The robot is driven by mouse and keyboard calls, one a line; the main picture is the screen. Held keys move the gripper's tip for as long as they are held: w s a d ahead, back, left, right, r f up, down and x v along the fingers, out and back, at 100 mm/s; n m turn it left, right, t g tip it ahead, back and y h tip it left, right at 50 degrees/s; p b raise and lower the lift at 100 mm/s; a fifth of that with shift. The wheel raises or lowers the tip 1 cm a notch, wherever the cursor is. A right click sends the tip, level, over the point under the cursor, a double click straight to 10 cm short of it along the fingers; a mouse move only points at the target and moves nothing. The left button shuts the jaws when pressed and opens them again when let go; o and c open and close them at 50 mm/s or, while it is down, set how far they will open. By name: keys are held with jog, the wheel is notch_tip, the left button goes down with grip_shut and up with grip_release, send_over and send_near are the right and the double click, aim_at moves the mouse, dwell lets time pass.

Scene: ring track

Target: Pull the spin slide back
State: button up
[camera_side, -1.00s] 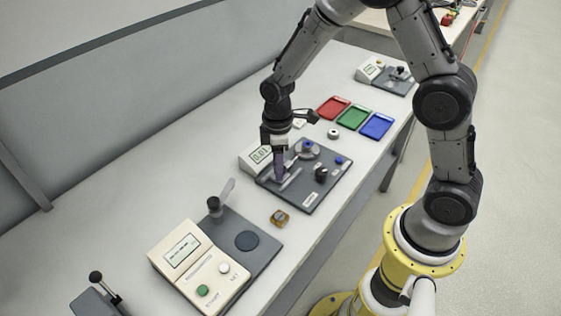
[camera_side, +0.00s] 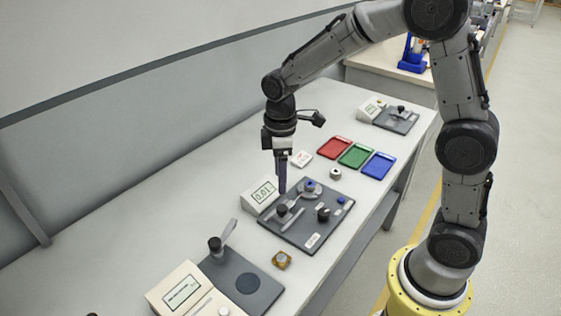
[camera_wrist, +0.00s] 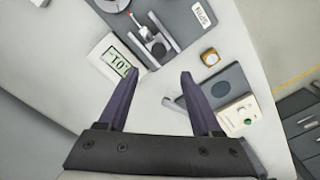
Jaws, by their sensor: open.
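The dark ring-track plate (camera_side: 328,227) carries a slide with a black knob (camera_side: 282,210) in a pale metal rail near its left side. In the wrist view the slide knob (camera_wrist: 158,48) shows just beyond the fingertips, and the SPIN label (camera_wrist: 204,13) is on the same plate. My gripper (camera_side: 282,190) hangs upright above and slightly behind the knob, apart from it as far as I can tell. In the wrist view my gripper (camera_wrist: 158,74) has its two purple fingers spread, with nothing between them.
A white display box (camera_side: 262,193) stands close behind the slide. A round hub (camera_side: 309,187) and another black knob (camera_side: 323,213) sit on the plate. A control box with a dark plate (camera_side: 263,296) lies nearer. Red (camera_side: 334,148), green and blue trays lie beyond.

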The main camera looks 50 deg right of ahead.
jog(key=shift+r, duration=2)
jog(key=s+d+r+m+t, duration=0.15)
jog(key=s+r+t, duration=0.25)
jog(key=s+r, duration=0.7)
jog(key=s+f+m+t, duration=0.1)
jog(key=s+f+m, duration=0.2)
jog(key=s+m, duration=0.4)
jog(key=s, duration=0.3)
jog(key=shift+f+t, duration=0.15)
jog(key=shift+t, duration=0.15)
